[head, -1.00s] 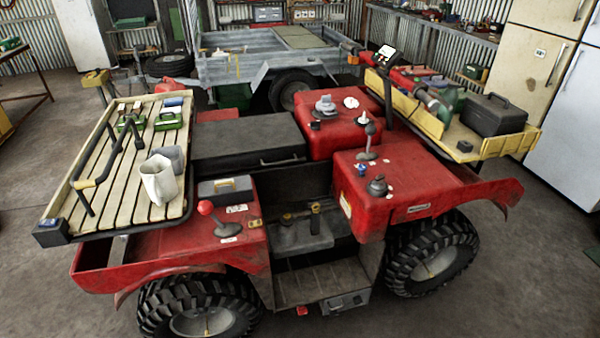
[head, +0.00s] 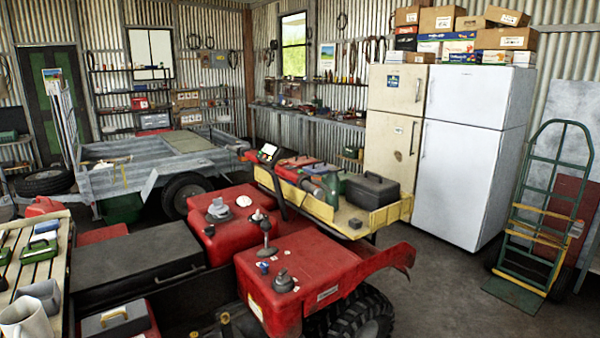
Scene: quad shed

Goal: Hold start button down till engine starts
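The red quad (head: 325,262) fills the lower middle of the head view. Its right-hand red panel carries a grey round knob (head: 283,281), a small blue knob (head: 262,267) and an upright lever with a round top (head: 265,235). The red panel behind has a grey cap (head: 218,208) and a white round piece (head: 244,200). A small lit display (head: 268,152) stands on a dark post behind them. I cannot tell which part is the start button. Neither of my grippers is in view.
A yellow-sided rack (head: 382,217) holds a dark toolbox (head: 373,190) and other items. A slatted rack (head: 38,268) with a pale jug (head: 26,318) is at left. A grey trailer (head: 150,170) stands behind. Fridges (head: 470,150) and a green hand truck (head: 548,210) are at right, beyond open floor.

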